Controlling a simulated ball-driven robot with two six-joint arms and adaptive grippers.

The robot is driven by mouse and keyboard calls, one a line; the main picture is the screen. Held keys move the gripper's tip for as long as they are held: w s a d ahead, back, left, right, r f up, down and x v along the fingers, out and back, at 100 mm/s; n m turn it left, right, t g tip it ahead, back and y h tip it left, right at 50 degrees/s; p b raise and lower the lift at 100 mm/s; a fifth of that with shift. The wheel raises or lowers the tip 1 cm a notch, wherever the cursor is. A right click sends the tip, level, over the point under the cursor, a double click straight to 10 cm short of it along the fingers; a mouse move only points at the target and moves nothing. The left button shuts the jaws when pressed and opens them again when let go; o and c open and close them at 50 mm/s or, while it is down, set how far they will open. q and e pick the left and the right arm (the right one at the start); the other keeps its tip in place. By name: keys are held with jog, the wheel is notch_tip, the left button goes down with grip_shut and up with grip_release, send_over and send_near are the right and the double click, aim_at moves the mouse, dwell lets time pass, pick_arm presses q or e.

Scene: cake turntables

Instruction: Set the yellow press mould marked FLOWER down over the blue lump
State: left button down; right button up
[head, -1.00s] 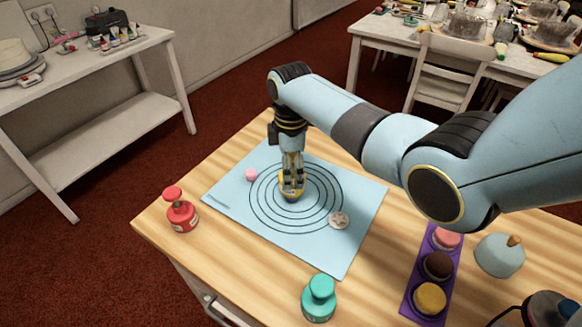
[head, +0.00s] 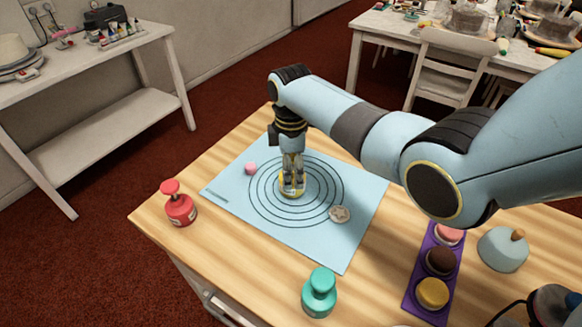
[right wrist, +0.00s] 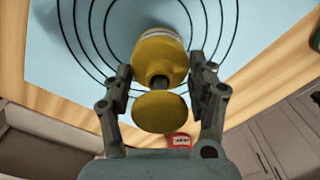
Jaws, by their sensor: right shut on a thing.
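The yellow press mould (head: 291,190) stands upright at the middle of the black rings on the light blue mat (head: 226,190). My right gripper (head: 292,170) is above it, pointing down. In the right wrist view the mould's wide body (right wrist: 160,52) and round knob (right wrist: 160,111) show between the fingers of my right gripper (right wrist: 160,78), which is shut on it. No FLOWER marking can be read. The blue lump is not visible; whether it is under the mould cannot be seen. My left gripper is not in view.
A pink lump (head: 250,168) and a pale star-stamped disc (head: 340,214) lie on the mat. A red press (head: 179,206) stands left and a teal press (head: 319,295) in front. A purple tray (head: 418,290) with coloured rounds and a pale blue dome (head: 502,250) are at right.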

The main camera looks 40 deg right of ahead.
jog(key=shift+f+b, duration=0.45)
jog(key=shift+f, duration=0.25)
jog(key=o, duration=1.4)
jog(key=shift+c, duration=0.2)
jog(key=o, duration=0.3)
notch_tip(320, 180, up, 7)
jog(key=p, duration=0.7)
jog(key=shift+p, duration=0.4)
jog(key=shift+f, duration=0.1)
